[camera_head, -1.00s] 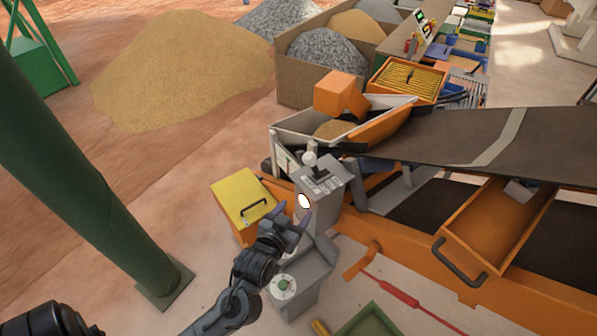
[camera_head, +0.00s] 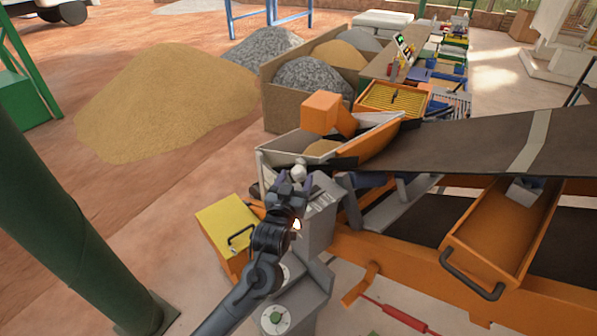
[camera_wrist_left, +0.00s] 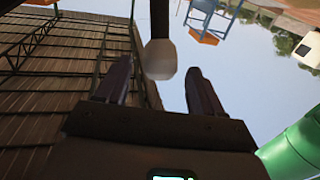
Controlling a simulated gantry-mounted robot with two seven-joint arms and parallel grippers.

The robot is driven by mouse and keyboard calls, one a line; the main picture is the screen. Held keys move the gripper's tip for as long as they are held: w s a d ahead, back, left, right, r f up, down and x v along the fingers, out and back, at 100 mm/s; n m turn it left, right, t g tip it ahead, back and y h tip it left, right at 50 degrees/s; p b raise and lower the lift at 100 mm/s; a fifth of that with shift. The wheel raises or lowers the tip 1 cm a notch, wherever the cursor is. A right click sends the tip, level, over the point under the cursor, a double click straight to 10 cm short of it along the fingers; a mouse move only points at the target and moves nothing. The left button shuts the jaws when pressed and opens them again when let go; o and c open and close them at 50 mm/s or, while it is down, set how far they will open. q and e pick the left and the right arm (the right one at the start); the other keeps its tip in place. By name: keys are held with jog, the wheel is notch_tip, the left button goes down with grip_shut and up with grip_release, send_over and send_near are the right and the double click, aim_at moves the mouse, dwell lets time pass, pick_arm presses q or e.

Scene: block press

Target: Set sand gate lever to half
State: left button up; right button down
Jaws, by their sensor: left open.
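The sand gate lever's pale knob (camera_head: 299,170) stands above the top of a grey control pedestal (camera_head: 318,232). A marked plate (camera_head: 322,200) lies on the pedestal top, partly hidden by my gripper. My left gripper (camera_head: 291,184) is open just in front of the knob. In the left wrist view the knob (camera_wrist_left: 159,60) shows between the two fingertips, with a dark stem running up from it. Gaps show on both sides, so the fingers are not closed on it. I cannot tell how deep the knob sits between them. My right gripper is not in view.
A sand hopper (camera_head: 285,147) stands right behind the lever. A dark conveyor belt (camera_head: 470,148) runs off to the right. A yellow-lidded box (camera_head: 228,222) is left of the pedestal, and a green button (camera_head: 275,317) is low in front. A green post (camera_head: 60,200) stands at the left.

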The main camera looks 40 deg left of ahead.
pick_arm(q)
jog(key=shift+x, duration=1.75)
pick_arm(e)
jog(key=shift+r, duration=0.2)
